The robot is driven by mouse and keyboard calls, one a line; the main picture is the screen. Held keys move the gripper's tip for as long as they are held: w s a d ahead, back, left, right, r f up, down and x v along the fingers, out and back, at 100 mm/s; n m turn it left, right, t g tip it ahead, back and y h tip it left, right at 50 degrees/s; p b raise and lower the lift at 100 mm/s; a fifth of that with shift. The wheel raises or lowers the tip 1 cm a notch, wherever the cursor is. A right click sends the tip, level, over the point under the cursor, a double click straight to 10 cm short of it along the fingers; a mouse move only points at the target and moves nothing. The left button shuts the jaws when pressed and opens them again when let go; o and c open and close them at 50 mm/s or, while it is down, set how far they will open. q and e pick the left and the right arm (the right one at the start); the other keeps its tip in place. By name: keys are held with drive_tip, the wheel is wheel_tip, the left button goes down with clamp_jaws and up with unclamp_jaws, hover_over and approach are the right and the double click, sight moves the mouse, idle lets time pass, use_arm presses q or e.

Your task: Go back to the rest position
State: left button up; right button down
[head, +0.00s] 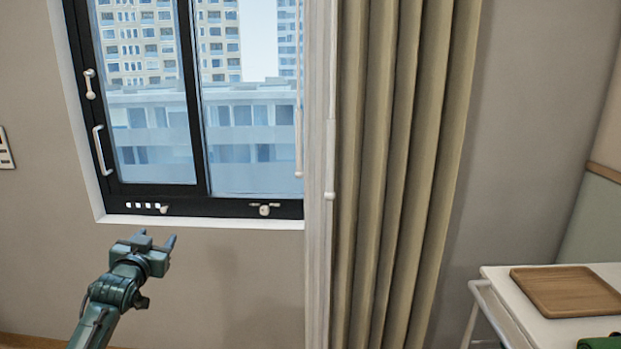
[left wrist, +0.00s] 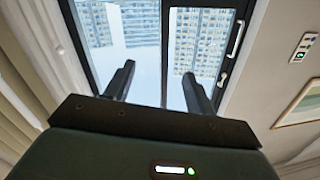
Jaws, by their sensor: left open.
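My left gripper (head: 157,241) is raised at the lower left of the head view, in front of the wall below the window (head: 190,120). It is open and empty; its two dark fingers (left wrist: 158,88) stand apart in the left wrist view, with the window beyond them. It touches nothing that I can see.
A beige curtain (head: 405,150) hangs at the window's right side. At the lower right, a white cart (head: 515,291) bears a wooden tray (head: 565,291), and a green item (head: 600,343) shows at the bottom edge. The left wrist view also shows a framed picture (left wrist: 300,104).

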use_arm(q)
drive_tip(key=s+d+f+m+g+h, duration=0.1)
drive_tip(key=s+d+f+g, duration=0.1)
drive_tip(key=s+d+f, duration=0.5)
drive_tip(key=s+d+f+m+g+h, duration=0.15)
drive_tip(key=s+d+f, duration=0.25)
drive_tip(key=s+f, duration=0.6)
drive_tip(key=s+d+f+g, duration=0.1)
drive_tip(key=s+d+f, duration=0.2)
drive_tip(key=s, duration=0.4)
drive_tip(key=s+d+f+g+h, duration=0.1)
drive_tip(key=s+d+f, duration=0.2)
drive_tip(key=s, duration=0.5)
drive_tip(key=s+d+f+n+g+h, duration=0.1)
drive_tip(key=s+d+f, duration=0.2)
drive_tip(key=s, duration=0.4)
drive_tip(key=shift+s+d+f, duration=0.3)
drive_tip(key=shift+s+d, duration=0.05)
drive_tip(key=shift+d, duration=0.15)
